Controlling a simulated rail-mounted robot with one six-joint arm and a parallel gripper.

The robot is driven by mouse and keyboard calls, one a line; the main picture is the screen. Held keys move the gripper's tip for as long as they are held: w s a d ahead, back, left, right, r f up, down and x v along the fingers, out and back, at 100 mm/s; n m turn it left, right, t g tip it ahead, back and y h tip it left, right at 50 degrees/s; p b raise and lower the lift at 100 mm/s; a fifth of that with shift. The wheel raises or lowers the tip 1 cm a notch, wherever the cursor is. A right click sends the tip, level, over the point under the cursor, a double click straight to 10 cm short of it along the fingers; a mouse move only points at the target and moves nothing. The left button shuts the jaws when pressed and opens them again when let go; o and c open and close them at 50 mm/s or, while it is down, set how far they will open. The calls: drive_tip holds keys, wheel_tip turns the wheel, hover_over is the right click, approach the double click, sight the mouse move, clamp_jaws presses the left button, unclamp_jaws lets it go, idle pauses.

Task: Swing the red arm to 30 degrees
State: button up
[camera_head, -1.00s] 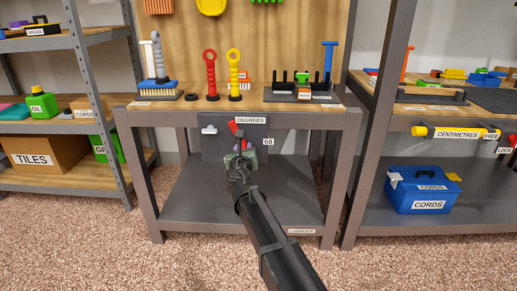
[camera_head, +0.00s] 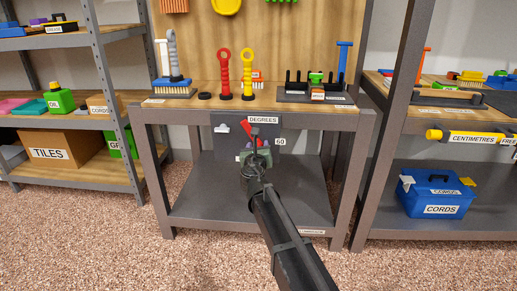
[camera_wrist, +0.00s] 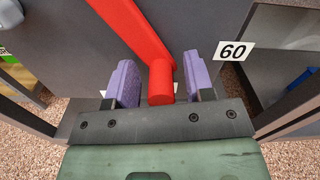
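The red arm (camera_head: 250,130) is on a dark grey panel (camera_head: 222,142) under the bench top, below a "DEGREES" label (camera_head: 263,120). In the wrist view the red arm (camera_wrist: 133,27) slopes down to a red knob (camera_wrist: 161,82) at its end. My gripper (camera_wrist: 160,68) has its two purple fingers on either side of the knob, with visible gaps, so it looks open. In the head view my gripper (camera_head: 257,152) is in front of the panel and hides the arm's lower part. A "60" label (camera_wrist: 233,51) is right of the fingers.
The bench top (camera_head: 215,90) above carries brushes, handles and a dark rack. A lower shelf (camera_head: 205,195) lies beneath the panel, and bench legs stand at both sides. A blue "CORDS" box (camera_head: 437,195) is on the shelf to the right.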

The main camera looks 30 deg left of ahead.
drive_tip(key=v, duration=1.1)
drive_tip(key=shift+w, duration=0.15)
